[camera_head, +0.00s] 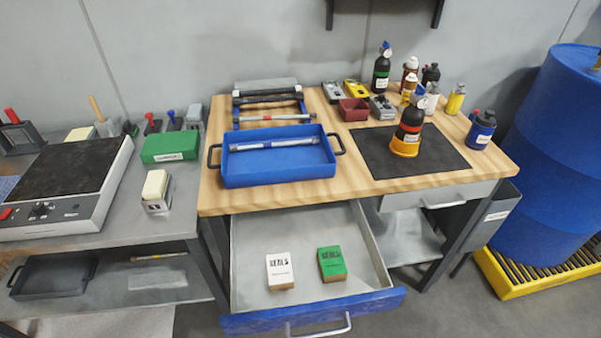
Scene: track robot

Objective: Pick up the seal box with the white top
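The seal box with the white top (280,270) lies in the open drawer (250,295), left of its middle. Its top has dark lettering reading "SEALS", and a brown side shows at its front. A second seal box with a green top (332,263) lies to its right, with a gap between them. Neither of my grippers shows in the head view.
The drawer with a blue front (310,310) is pulled out below the wooden bench (340,185). A blue tray (278,170) with a metal rod stands above it. Bench legs flank the drawer. A blue barrel (550,150) stands at right.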

